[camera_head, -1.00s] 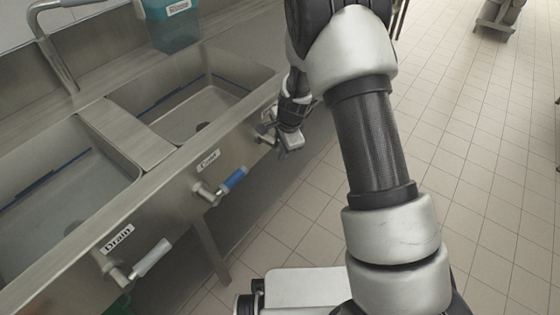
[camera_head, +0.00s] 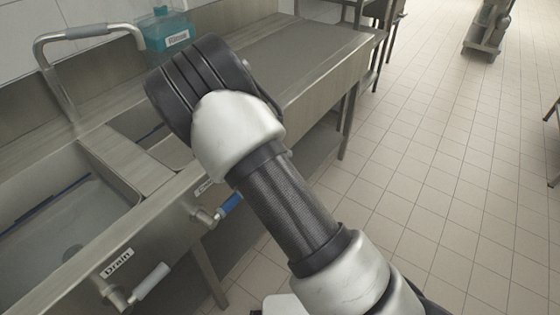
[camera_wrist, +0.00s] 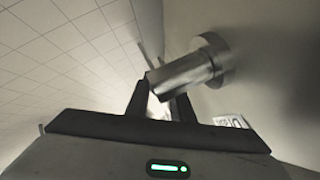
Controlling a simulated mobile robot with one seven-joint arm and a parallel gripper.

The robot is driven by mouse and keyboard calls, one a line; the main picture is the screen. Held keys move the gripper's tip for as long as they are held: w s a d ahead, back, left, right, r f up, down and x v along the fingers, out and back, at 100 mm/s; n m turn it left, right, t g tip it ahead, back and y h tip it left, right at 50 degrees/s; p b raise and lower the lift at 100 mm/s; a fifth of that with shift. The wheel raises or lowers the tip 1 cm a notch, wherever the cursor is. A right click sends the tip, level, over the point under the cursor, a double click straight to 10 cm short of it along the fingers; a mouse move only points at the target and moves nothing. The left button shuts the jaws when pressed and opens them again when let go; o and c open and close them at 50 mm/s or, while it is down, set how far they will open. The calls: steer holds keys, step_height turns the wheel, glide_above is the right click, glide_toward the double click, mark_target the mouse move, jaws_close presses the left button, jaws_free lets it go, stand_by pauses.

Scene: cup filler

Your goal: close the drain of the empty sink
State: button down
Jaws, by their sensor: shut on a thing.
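In the wrist view my gripper (camera_wrist: 161,92) is shut on a valve handle (camera_wrist: 159,108), a small pale part between the fingers. The handle's metal stem (camera_wrist: 181,74) and its round flange come out of the sink's front panel, just beyond the fingertips. The far sink (camera_head: 128,122) is mostly hidden by my arm.
A faucet (camera_head: 75,35) and a teal container (camera_head: 166,30) are behind. A steel counter (camera_head: 315,60) extends right. The tiled floor (camera_head: 440,150) is open on the right.

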steer(key=shift+w+r, duration=0.1)
steer(key=shift+r, duration=0.1)
stand_by(0.4)
steer(key=c, duration=1.6)
jaws_free()
steer(key=shift+o, duration=0.2)
steer(key=p+v, duration=0.4)
steer(key=v, duration=1.3)
steer(key=shift+s, duration=0.3)
steer(key=shift+a+f, duration=0.1)
steer(key=shift+f, duration=0.05)
steer(key=shift+c, duration=0.4)
